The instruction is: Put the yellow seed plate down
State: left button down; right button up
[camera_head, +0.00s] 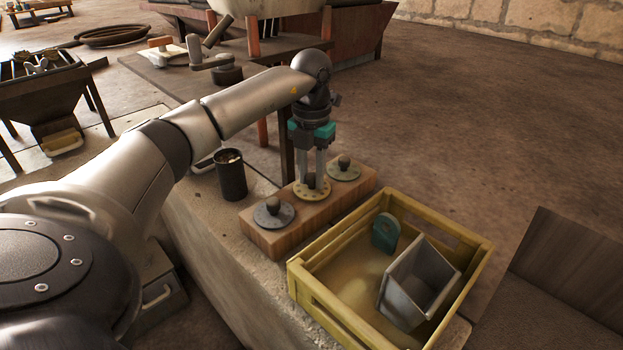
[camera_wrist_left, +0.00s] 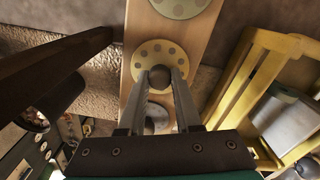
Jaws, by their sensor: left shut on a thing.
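The yellow seed plate (camera_head: 324,190) is a round disc with a ring of holes and a dark centre knob. It is at the middle of a wooden block (camera_head: 259,241), level or nearly so; I cannot tell whether it touches the block or hangs just above it. My left gripper (camera_head: 311,182) points straight down over it and is shut on its knob. In the left wrist view, the fingers (camera_wrist_left: 160,82) flank the knob, with the yellow plate (camera_wrist_left: 143,51) beyond. My right gripper is not in view.
On the block, a grey plate (camera_head: 273,213) lies to the left and a pale greenish plate (camera_head: 344,169) to the right. A dark cup (camera_head: 231,176) stands behind left. A yellow crate (camera_head: 318,308) with a grey bin (camera_head: 417,283) and a teal part (camera_head: 385,233) is at the front right.

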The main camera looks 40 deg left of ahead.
aim_at(312, 176)
pick_arm(q)
jog(key=shift+f, duration=0.15)
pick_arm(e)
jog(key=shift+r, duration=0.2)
pick_arm(q)
jog(key=shift+f, duration=0.1)
jog(key=c, duration=0.6)
grip_release()
jog(key=shift+r, duration=0.45)
notch_tip(312, 176, up, 11)
jog(key=p, duration=0.5)
jog(key=shift+r, duration=0.15)
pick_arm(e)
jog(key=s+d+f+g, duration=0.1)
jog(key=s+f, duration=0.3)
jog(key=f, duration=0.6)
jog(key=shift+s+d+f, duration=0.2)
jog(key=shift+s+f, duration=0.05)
